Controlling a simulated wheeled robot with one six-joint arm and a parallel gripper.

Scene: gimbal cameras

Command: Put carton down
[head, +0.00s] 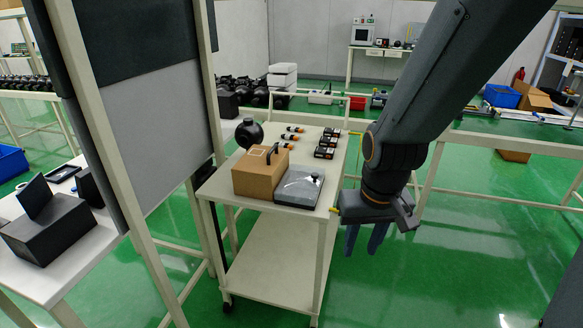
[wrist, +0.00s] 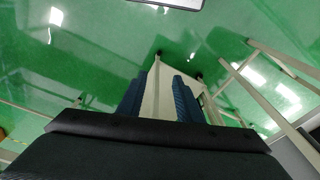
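The brown carton (head: 260,176) sits upright on the top of a white cart (head: 240,210) in the head view, near the cart's front left corner. A dark curved thing shows at its upper right edge. My gripper (head: 366,240) hangs to the right of the cart, apart from the carton, with its blue fingers pointing down over the green floor. In the wrist view the two fingers (wrist: 159,98) stand apart with nothing between them; only pale cart parts and floor show beyond. The carton is not recognisable in the wrist view.
A grey flat device (head: 299,188) lies right beside the carton. A black round object (head: 249,133), several orange-and-black cylinders and small dark boxes (head: 327,143) stand farther back on the cart. A framed panel (head: 150,110) rises at left. A pale rail (head: 500,142) runs behind my arm.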

